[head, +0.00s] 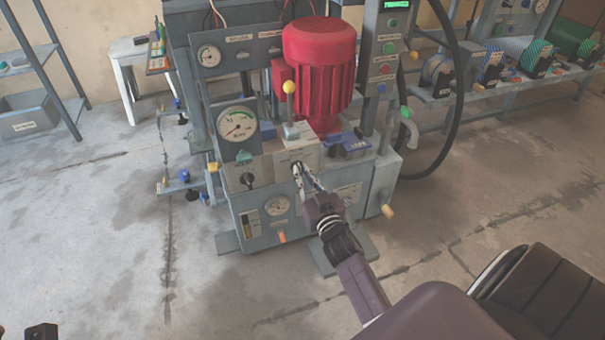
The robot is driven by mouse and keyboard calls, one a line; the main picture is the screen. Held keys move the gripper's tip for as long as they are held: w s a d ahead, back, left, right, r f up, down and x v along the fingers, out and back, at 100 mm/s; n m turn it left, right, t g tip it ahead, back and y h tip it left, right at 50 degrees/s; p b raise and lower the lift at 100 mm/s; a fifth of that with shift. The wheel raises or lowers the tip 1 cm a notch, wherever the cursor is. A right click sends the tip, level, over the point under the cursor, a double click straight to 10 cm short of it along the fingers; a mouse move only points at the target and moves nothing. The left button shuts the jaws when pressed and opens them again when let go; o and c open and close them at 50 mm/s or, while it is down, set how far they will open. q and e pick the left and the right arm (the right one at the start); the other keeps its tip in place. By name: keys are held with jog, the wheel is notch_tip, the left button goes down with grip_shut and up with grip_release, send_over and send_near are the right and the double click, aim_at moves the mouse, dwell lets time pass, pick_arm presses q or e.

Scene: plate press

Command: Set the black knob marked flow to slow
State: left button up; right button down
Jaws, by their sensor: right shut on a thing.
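My right gripper (304,178) reaches in from the lower right to the front of the press. Its fingertips are shut on a small dark knob (297,165) on the pale valve block (283,157); the fingers hide most of the knob. The lettering by it is too small to read, so I cannot confirm the flow mark or the setting. A second black knob (248,181) sits on the block to the left, clear of the gripper.
A large gauge (237,125) stands above the left knob. A yellow-topped lever (289,88) rises behind the valve block, close to the red motor (320,70). A black hose (461,95) loops at the right. The floor in front is clear.

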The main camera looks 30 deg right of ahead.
jog(key=n, duration=0.3)
jog(key=n+p, duration=0.1)
jog(key=n, duration=0.1)
jog(key=n+p, duration=0.1)
jog(key=n, duration=0.2)
jog(key=shift+a+f+n, duration=0.2)
jog(key=shift+a+n, duration=0.1)
jog(key=shift+a, duration=0.05)
dwell(0.6)
jog(key=c, duration=2)
grip_release()
